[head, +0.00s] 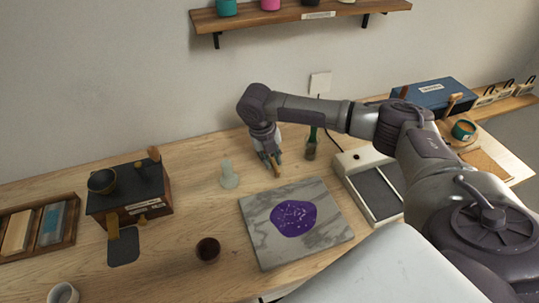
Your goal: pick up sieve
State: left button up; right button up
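I cannot make out a sieve for certain. A small dark round bowl-like thing (102,181), which could be it, sits on top of a black-topped box (135,194) at the left of the bench. My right gripper (272,165) points down over the back middle of the bench, well to the right of that box. A small tan piece (277,171) shows at its fingertips; whether the fingers hold it or it lies behind them is unclear. My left gripper is out of view.
A marbled slab (258,245) with a purple patch lies below my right gripper. A pale glass vessel (228,175), a green bottle (312,143) and a dark cup (208,250) stand nearby. A grey-topped device (374,190) is at right. A shelf (300,14) hangs above.

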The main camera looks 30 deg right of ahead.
jog(key=shift+d+f, duration=0.25)
jog(key=shift+f, duration=0.8)
grip_shut()
jog(key=shift+r, duration=0.1)
